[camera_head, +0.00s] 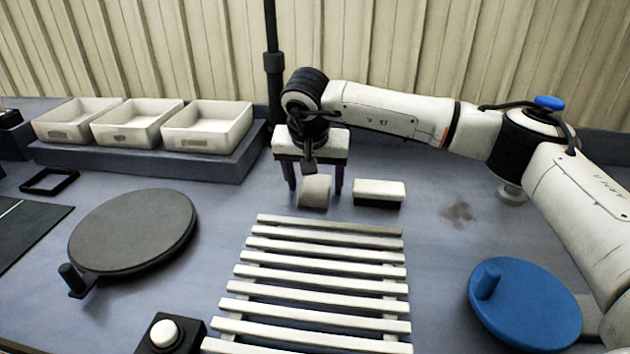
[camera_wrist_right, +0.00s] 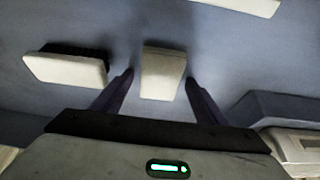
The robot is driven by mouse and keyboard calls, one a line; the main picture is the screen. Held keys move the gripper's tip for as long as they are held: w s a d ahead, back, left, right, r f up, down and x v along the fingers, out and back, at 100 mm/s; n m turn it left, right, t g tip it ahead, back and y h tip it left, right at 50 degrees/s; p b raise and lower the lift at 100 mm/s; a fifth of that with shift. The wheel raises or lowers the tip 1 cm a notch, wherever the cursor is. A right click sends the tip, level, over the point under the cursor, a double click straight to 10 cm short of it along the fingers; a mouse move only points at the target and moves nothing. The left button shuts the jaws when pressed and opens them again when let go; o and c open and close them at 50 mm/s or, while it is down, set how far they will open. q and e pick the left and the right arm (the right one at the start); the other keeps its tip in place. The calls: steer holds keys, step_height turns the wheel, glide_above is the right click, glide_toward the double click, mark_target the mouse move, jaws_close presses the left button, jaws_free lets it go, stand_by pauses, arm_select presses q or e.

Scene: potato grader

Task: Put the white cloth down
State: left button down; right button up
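The white cloth (camera_head: 315,191), a folded off-white block, lies on the grey bench behind the slatted rack. It also shows in the right wrist view (camera_wrist_right: 162,74), between the two fingertips. My right gripper (camera_head: 315,188) comes down over it from behind, one dark finger on each side. The right wrist view shows the gripper (camera_wrist_right: 159,82) open, with a gap between each finger and the cloth. My left gripper is in neither view.
A white-backed brush with dark bristles (camera_head: 379,193) lies just right of the cloth. The slatted rack (camera_head: 318,273) is in front. White bins (camera_head: 207,127) stand back left. A grey disc (camera_head: 135,230) is left, a blue disc (camera_head: 525,303) right.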

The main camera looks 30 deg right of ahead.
steer(key=shift+r, duration=0.1)
steer(key=v, duration=1.2)
steer(key=shift+d, duration=0.1)
